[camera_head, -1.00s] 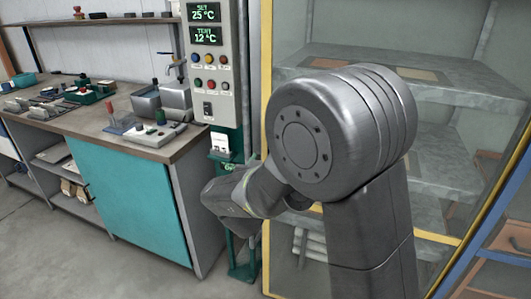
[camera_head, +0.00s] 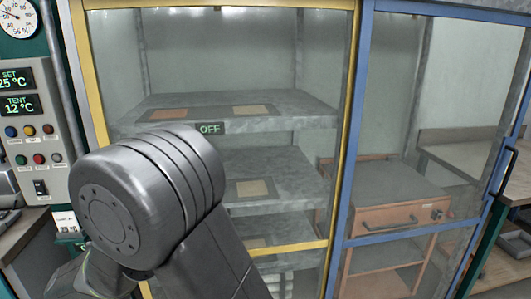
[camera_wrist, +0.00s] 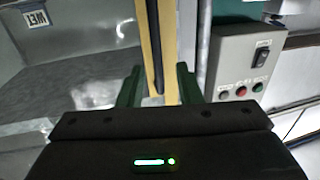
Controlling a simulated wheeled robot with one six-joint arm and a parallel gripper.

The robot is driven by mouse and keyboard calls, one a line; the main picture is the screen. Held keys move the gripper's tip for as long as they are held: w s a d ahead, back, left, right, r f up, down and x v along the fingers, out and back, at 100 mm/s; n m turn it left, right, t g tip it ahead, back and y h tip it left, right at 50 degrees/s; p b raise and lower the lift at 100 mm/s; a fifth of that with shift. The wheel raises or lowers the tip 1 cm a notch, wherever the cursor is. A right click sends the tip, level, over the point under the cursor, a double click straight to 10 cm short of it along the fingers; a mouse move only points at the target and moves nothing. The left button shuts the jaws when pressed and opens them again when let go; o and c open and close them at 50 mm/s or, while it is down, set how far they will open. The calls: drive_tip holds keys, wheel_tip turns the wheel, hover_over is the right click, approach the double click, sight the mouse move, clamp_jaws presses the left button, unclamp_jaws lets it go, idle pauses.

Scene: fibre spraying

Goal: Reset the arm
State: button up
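My arm is folded in front of the cabinet in the head view, its thick grey joint large at the left. My gripper is hidden there behind and below that joint. In the wrist view my gripper (camera_wrist: 158,86) shows two dark green fingers standing well apart. Nothing is seen held between them. Behind the fingers is a yellow upright frame (camera_wrist: 148,30) with a dark strip beside it. I cannot tell how far the fingers are from it.
A glass cabinet with a yellow frame (camera_head: 352,90) holds grey shelves (camera_head: 285,115) with flat tiles. A blue-framed glass door (camera_head: 360,110) is to its right. A control panel (camera_head: 27,150) with displays stands left. The wrist view shows a grey switch box (camera_wrist: 240,65).

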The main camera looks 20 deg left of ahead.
drive_tip(key=p+x, duration=0.1)
drive_tip(key=x, duration=0.8)
drive_tip(key=shift+w+a, duration=0.1)
drive_tip(key=shift+w, duration=0.1)
drive_tip(key=shift+w+f, duration=0.15)
drive_tip(key=shift+w, duration=0.1)
drive_tip(key=shift+w+d+b, duration=0.2)
drive_tip(key=shift+d+b, duration=0.1)
drive_tip(key=shift+d, duration=0.1)
drive_tip(key=shift+w+d, duration=0.1)
